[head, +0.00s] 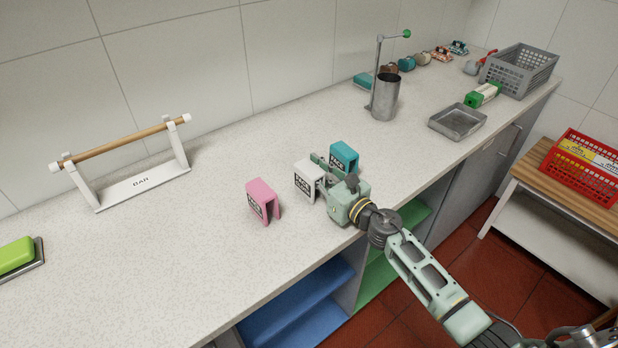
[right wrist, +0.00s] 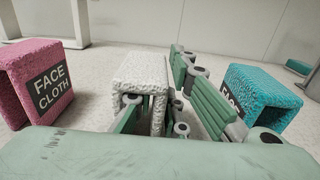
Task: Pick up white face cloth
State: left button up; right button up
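The white face cloth (head: 307,180) stands folded like an upside-down U on the speckled counter (head: 130,270), between a pink face cloth (head: 262,200) on its left and a teal face cloth (head: 345,155) on its right. The right wrist view also shows the white cloth (right wrist: 143,72), the pink one (right wrist: 40,80) and the teal one (right wrist: 262,92). My right gripper (head: 325,172) is open at the white cloth. One finger appears to reach under its fold and the other is on its right side, with a gap visible. Fingertip contact is partly hidden. My left gripper is not in view.
A wooden bar on a white stand (head: 130,165) is at the left, near a green block (head: 15,256). A metal cylinder (head: 384,97), a metal tray (head: 458,121) and a grey crate (head: 520,70) stand farther right. The counter's front left is clear.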

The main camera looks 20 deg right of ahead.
grip_shut()
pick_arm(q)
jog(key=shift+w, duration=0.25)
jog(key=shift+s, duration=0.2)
